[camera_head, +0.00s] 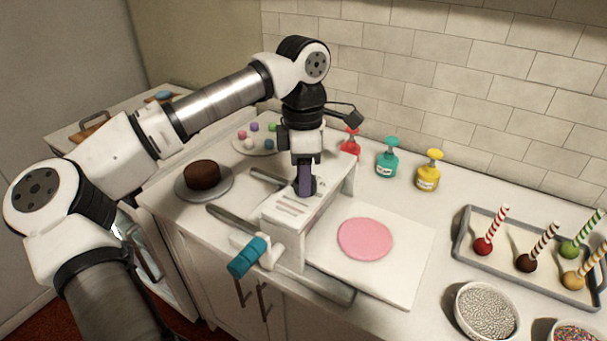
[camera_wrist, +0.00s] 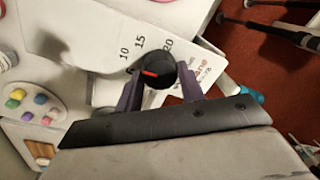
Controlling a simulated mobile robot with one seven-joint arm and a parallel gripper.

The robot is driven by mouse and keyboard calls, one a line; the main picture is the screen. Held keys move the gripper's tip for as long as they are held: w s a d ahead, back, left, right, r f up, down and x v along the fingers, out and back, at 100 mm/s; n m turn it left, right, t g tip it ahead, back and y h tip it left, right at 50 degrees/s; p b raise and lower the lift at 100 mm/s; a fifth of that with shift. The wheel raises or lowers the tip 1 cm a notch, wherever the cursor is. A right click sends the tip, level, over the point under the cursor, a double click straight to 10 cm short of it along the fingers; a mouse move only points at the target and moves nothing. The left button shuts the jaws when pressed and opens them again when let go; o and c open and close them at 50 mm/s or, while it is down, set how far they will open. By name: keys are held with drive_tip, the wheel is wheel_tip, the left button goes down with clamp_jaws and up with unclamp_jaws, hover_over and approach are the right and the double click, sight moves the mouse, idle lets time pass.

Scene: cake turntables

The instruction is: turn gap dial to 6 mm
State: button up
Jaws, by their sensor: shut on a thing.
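The gap dial (camera_wrist: 163,70) is a round black knob with a red pointer line, on the white panel of the sheeter (camera_head: 285,207). In the wrist view the numbers 10, 15 and 20 show around its far side. The red line points left, a little below the 10; the number there cannot be read. My gripper (camera_wrist: 161,84) is shut on the dial, with one dark finger at each side. In the head view my gripper (camera_head: 304,184) points down at the sheeter's top and mostly hides the dial.
A pink round sheet (camera_head: 365,238) lies on the white board right of the sheeter. A teal-handled crank (camera_head: 248,257) sticks out at its front. A chocolate cake (camera_head: 202,174) stands left. Red, teal (camera_head: 388,158) and yellow bottles (camera_head: 429,170) stand behind; a cake-pop tray (camera_head: 466,232) is right.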

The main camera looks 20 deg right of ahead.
drive_tip(key=n+b, duration=0.2)
drive_tip(key=n, duration=0.1)
drive_tip(key=shift+f, duration=0.1)
drive_tip(key=shift+s+n+h+b, duration=0.1)
drive_tip(key=shift+n+h+b, duration=0.2)
drive_tip(key=shift+n+b, duration=1.6)
drive_tip(key=shift+n+p, duration=0.8)
drive_tip(key=shift+n, duration=0.1)
drive_tip(key=o, duration=1)
drive_tip(key=shift+c, duration=0.2)
drive_tip(key=shift+r, duration=0.25)
wheel_tip(320, 180, up, 14)
drive_tip(key=b, duration=0.1)
drive_tip(key=shift+w+a+f, duration=0.2)
drive_tip(key=shift+w+a, duration=0.05)
drive_tip(key=shift+w, duration=0.2)
